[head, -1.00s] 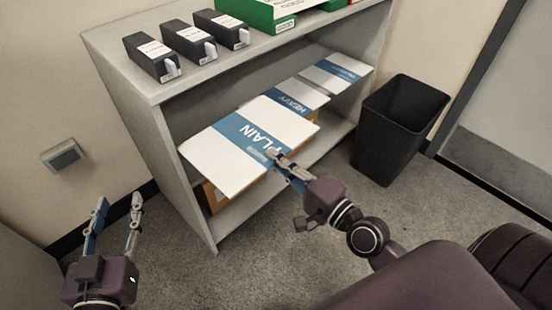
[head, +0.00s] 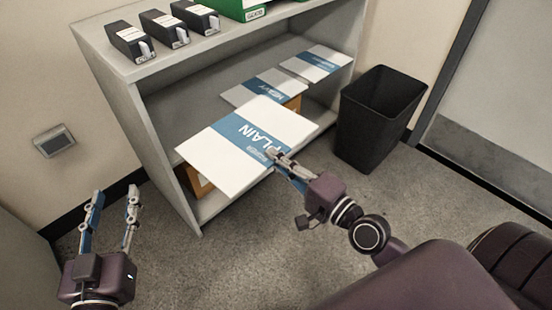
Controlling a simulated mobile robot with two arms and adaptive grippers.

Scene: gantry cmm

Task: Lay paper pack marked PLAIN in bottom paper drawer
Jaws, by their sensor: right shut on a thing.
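The paper pack marked PLAIN (head: 214,151) is white with a blue band. My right gripper (head: 274,157) is shut on its near right edge and holds it roughly flat in front of the shelf unit. My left gripper (head: 112,196) is open and empty at the lower left, apart from the pack. No bottom paper drawer can be made out in the head view.
The grey shelf unit (head: 124,75) holds a pack marked HEAVY (head: 240,96) and another pack (head: 329,55) behind. Brown boxes (head: 198,184) show below. Black label boxes (head: 129,42) stand on top. A black bin (head: 378,120) stands right. Floor in front is clear.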

